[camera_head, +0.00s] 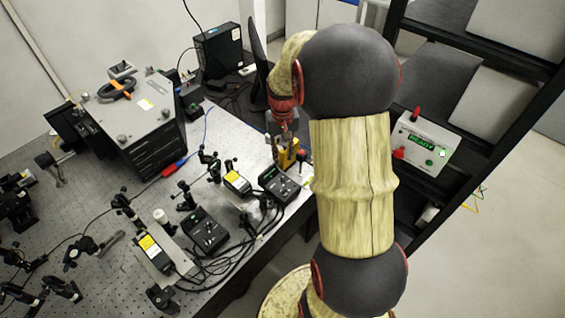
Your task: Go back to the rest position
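My arm rises through the middle of the head view, and its end bends over the right edge of the optical bench (225,128). My gripper (284,138) points down there, small and partly hidden by my arm. A yellow and dark object (287,158) shows right at the gripper's lower end, above or on the bench edge. I cannot tell whether the fingers are open or shut, or whether they touch it.
A large grey instrument (135,120) stands at the bench's left. Two black controllers (205,231) (279,184) with cables and several optical mounts crowd the bench. A box reading READY (420,143) sits on the black rack (480,135) at right. Open floor (500,250) lies lower right.

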